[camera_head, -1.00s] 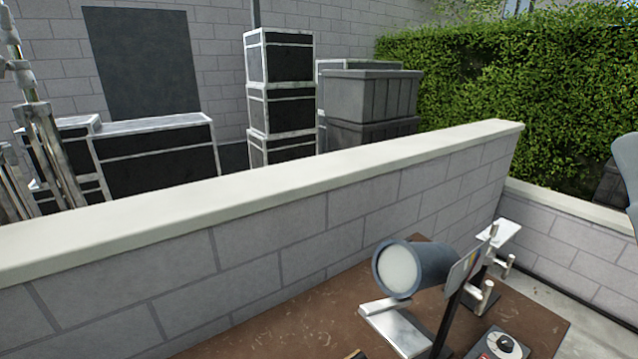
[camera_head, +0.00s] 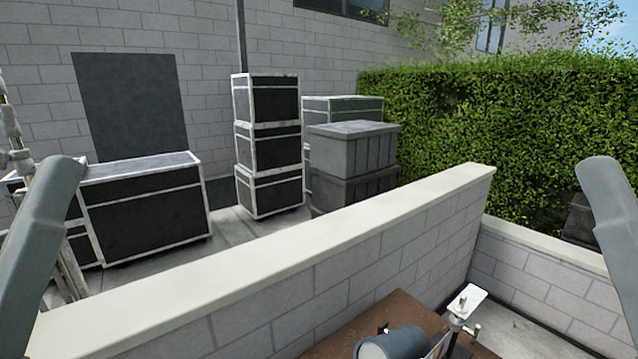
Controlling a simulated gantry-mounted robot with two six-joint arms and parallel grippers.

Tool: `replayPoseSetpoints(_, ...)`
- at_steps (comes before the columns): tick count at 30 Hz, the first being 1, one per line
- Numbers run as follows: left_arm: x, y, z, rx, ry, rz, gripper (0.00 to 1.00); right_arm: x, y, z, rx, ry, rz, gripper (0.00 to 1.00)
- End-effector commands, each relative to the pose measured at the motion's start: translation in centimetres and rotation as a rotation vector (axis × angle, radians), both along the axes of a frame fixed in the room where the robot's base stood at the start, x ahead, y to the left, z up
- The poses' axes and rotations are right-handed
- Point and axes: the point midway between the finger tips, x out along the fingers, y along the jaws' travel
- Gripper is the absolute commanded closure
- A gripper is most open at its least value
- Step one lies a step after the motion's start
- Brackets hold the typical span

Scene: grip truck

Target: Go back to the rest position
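Two grey-blue links of my own arms show, one at the left edge and one at the right edge of the head view. Both stand raised and apart from the wall and the table. Neither gripper is in view, so whether they are open or shut is hidden. At the bottom, a brown table (camera_head: 365,325) carries a grey cylindrical lamp (camera_head: 392,343), cut off by the lower edge. A metal bracket with a white plate (camera_head: 464,301) stands beside it.
A low block wall (camera_head: 300,295) with a pale cap runs diagonally behind the table. Beyond it stand stacked black cases (camera_head: 268,145), grey bins (camera_head: 352,145) and a wide case (camera_head: 145,213). A hedge (camera_head: 480,110) fills the right back. The space above the wall is clear.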

Motion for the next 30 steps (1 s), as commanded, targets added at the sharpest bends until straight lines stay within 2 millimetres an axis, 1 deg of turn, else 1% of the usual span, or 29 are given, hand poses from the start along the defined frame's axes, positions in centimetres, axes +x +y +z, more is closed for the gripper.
replayPoseSetpoints(1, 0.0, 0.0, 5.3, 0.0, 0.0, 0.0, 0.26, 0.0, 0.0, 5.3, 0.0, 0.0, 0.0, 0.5)
replayPoseSetpoints(2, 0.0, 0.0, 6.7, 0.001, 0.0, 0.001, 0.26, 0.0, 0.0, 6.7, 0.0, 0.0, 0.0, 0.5)
replayPoseSetpoints(3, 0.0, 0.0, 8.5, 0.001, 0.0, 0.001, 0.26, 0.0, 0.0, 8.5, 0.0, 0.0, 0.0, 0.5)
replayPoseSetpoints(6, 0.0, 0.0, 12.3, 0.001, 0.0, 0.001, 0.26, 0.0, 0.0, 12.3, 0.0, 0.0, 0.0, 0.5)
replayPoseSetpoints(9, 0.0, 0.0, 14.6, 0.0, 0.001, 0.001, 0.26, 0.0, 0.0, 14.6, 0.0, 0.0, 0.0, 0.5)
replayPoseSetpoints(11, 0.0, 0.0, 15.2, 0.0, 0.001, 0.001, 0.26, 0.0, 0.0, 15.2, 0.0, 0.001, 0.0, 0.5)
replayPoseSetpoints(13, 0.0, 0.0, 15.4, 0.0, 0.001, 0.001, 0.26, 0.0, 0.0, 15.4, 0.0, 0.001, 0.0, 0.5)
replayPoseSetpoints(18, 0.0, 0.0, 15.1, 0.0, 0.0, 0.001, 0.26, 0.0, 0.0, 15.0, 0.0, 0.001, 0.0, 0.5)
replayPoseSetpoints(25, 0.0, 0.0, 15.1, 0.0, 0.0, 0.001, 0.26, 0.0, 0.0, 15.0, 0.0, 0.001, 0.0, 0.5)
replayPoseSetpoints(28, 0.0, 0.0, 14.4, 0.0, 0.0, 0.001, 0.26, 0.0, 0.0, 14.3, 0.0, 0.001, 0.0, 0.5)
replayPoseSetpoints(29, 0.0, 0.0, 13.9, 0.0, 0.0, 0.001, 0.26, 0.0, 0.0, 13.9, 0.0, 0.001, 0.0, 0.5)
replayPoseSetpoints(30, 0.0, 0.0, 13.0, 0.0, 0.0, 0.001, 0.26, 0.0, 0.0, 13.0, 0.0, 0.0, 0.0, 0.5)
